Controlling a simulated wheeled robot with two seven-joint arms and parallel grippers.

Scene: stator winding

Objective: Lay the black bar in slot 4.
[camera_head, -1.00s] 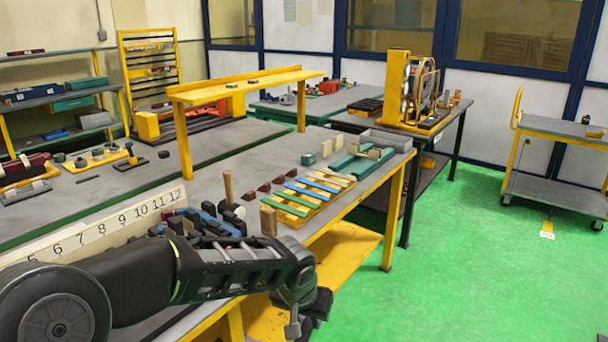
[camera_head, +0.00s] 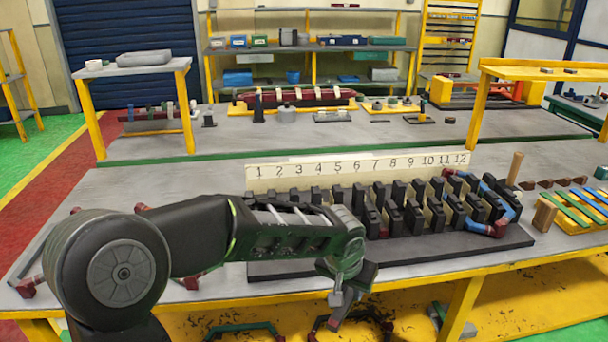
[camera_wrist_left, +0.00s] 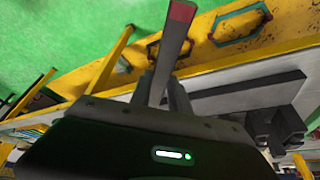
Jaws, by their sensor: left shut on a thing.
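My left gripper (camera_head: 343,292) is in front of the stator block, over the table's front edge. In the left wrist view the gripper (camera_wrist_left: 165,92) is shut on a dark bar (camera_wrist_left: 172,48) with a red end, which sticks out beyond the fingers. The stator block, with rows of black teeth on a dark base (camera_head: 430,249), lies on the table behind the gripper. A pale board (camera_head: 290,178) numbered 1 to 12 stands behind it; the 4 is left of its middle. My left arm hides part of the block's left side and lower slot ends. My right gripper is out of view.
Blue pieces with red ends (camera_head: 490,229) lie at the block's right end. A wooden peg (camera_head: 515,168) and coloured strips (camera_head: 583,205) are further right. A yellow lower shelf (camera_head: 410,318) holds frame-shaped pieces.

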